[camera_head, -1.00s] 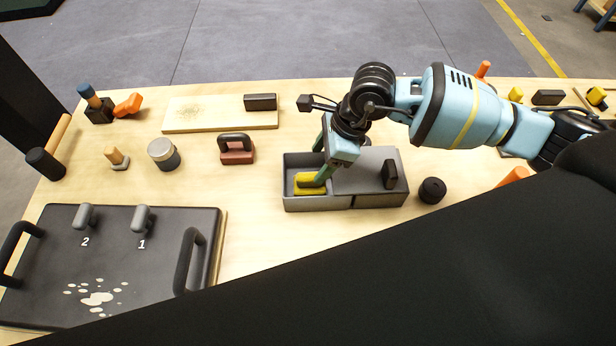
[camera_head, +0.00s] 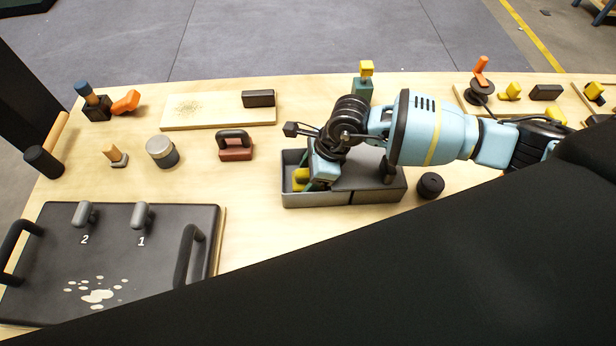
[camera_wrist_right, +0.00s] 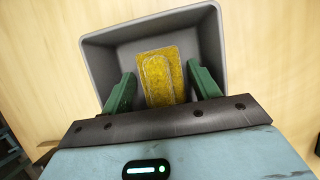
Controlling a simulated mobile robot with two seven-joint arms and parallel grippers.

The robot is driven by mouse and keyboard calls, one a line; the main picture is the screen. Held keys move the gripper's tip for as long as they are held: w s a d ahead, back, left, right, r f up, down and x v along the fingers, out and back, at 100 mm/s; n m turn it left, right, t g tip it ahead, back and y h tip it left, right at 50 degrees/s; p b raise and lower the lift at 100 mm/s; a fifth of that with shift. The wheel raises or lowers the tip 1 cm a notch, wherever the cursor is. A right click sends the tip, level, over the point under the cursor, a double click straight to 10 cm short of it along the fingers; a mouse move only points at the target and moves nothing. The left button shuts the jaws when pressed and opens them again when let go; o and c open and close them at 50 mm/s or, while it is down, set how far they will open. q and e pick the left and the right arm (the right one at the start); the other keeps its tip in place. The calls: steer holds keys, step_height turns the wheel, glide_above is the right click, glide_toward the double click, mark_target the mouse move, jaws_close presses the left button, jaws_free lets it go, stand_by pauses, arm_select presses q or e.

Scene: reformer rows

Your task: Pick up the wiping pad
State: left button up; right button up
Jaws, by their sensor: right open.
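The wiping pad, a yellow block with a raised grip along its middle, lies in the open left compartment of a grey box (camera_head: 318,201). In the head view the pad (camera_head: 299,178) is partly hidden by my right gripper (camera_head: 311,183). In the right wrist view the pad (camera_wrist_right: 155,62) lies between the two green fingers of the right gripper (camera_wrist_right: 163,82). The fingers are open, one on each side, with a visible gap to the pad. My left gripper is not in view.
The box's right part is covered by a lid with a dark knob (camera_head: 387,170). A black round knob (camera_head: 430,185) stands right of it. A brown block with a black handle (camera_head: 236,147) stands to the left. A dark panel with handles (camera_head: 150,265) lies front left.

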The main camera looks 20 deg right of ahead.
steer(key=c, duration=0.7)
steer(key=shift+r, duration=0.1)
steer(key=shift+c, duration=0.2)
step_height(320, 180, up, 10)
steer(key=shift+f, duration=0.1)
